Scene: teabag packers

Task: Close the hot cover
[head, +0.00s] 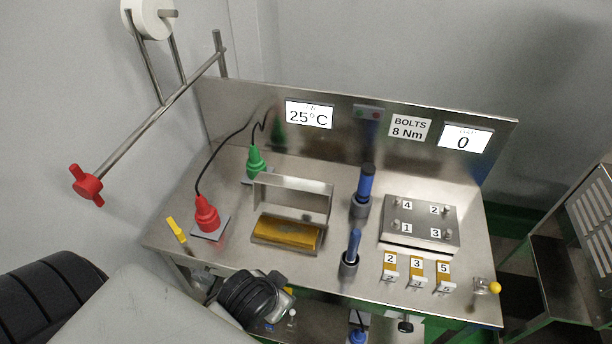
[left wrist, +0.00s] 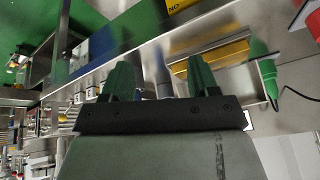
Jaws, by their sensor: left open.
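In the head view a grey metal cover (head: 300,186) stands raised at the back of a brass-coloured block (head: 288,233), left of the bench's middle; this looks like the hot cover, open. The block also shows in the left wrist view (left wrist: 215,60), with the cover (left wrist: 262,86) seen edge-on beside it. My left gripper (left wrist: 160,82) is open and empty, its two green fingers spread apart. It is at the bench's front edge, apart from the cover; its fingertips cannot be made out in the head view. My right gripper is not in view.
A red plug (head: 206,216) and a green plug (head: 256,160) with black cables stand left of the cover. A yellow strip (head: 176,230) lies at the bench's left edge.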

